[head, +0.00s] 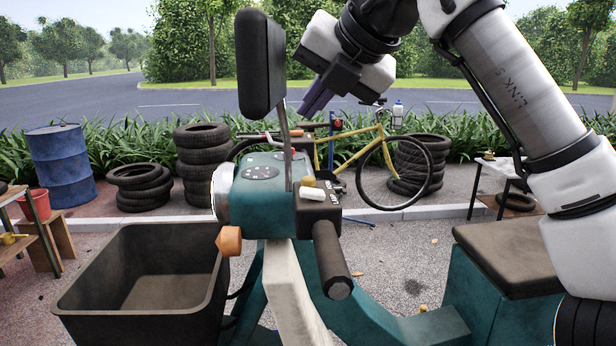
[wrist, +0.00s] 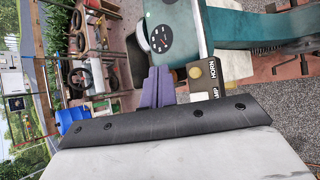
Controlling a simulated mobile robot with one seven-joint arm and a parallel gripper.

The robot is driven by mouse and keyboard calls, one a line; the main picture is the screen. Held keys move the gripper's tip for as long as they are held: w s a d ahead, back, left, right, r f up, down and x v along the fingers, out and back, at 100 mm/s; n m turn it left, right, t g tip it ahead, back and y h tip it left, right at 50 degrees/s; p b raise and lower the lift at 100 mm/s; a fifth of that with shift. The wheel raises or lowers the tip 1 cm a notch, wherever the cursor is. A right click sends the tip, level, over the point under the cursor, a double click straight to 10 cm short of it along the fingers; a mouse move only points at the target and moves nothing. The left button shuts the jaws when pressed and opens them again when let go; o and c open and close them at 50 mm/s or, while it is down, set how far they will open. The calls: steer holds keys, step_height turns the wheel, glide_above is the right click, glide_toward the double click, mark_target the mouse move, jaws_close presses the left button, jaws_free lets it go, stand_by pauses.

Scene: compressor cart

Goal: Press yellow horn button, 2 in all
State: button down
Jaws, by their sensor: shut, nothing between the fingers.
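The yellow horn button (head: 309,182) sits on the black switch box (head: 318,206) of the teal cart's handlebar, beside the white switch (head: 313,194). In the wrist view the yellow button (wrist: 195,72) shows next to the printed word HORN. My gripper (head: 311,106) has purple fingers that are together and empty. It hangs above and behind the switch box, apart from the button. In the wrist view my gripper (wrist: 158,70) lies just left of the button in the picture.
A black mirror (head: 262,62) on a thin stem stands left of my gripper. The black handgrip (head: 331,258) sticks out below the switch box. A black bin (head: 145,275), an orange indicator (head: 229,241) and a brown seat (head: 505,252) are around it. A yellow bicycle (head: 350,150) stands behind.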

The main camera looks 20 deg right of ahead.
steer(key=b, duration=0.2)
glide_above(308, 181)
steer(key=f, duration=0.6)
steer(key=shift+s+d+f, duration=0.1)
steer(key=shift+d, duration=0.25)
steer(key=shift+f, duration=0.5)
stand_by(0.9)
steer(key=shift+f+b, duration=0.4)
steer(key=shift+b, duration=0.1)
steer(key=shift+f+b, duration=0.4)
steer(key=shift+f, duration=0.05)
stand_by(0.5)
steer(key=shift+r, duration=0.1)
steer(key=shift+r+p, duration=0.7)
steer(key=shift+r, duration=0.1)
